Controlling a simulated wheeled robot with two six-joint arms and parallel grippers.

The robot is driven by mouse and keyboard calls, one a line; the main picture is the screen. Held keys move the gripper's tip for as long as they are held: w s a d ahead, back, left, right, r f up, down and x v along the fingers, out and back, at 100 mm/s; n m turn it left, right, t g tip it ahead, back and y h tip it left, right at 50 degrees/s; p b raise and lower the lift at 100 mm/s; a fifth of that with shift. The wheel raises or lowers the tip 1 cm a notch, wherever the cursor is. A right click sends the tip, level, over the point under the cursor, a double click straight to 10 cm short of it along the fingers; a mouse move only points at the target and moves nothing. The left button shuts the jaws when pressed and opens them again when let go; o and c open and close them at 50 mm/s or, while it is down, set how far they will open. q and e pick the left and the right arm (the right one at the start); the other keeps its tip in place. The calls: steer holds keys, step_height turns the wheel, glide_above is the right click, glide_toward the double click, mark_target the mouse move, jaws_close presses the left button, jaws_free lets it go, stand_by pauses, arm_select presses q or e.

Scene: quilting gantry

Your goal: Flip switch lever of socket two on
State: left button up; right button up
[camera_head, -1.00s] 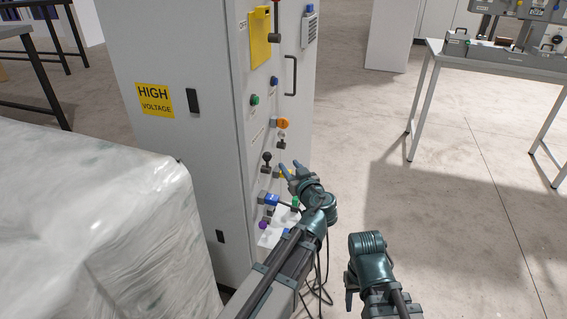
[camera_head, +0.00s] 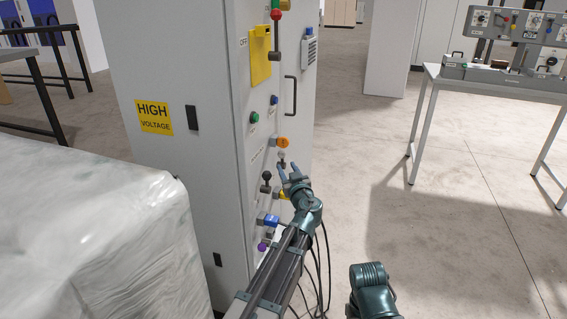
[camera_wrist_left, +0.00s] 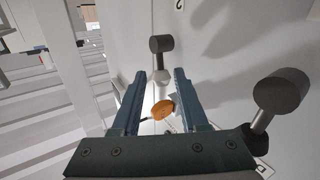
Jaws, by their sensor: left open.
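My left gripper (camera_head: 290,169) is open at the front of the grey cabinet (camera_head: 170,60), close to a small lever (camera_head: 282,155) below an orange plug or knob. A second dark-knobbed lever (camera_wrist_left: 278,93) is right of the fingers; a black lever (camera_head: 266,180) shows left of the gripper in the head view. Contact cannot be told.
The orange part (camera_head: 282,142), a blue plug (camera_head: 268,219) and a purple knob (camera_head: 262,246) are on the panel. A door handle (camera_head: 290,90) is higher up. A wrapped pallet (camera_head: 90,240) stands at left. The floor at right is clear up to a table (camera_head: 500,80).

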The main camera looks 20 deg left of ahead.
mark_target(282, 159)
arm_select(q)
steer(key=shift+x, duration=2.45)
jaws_close()
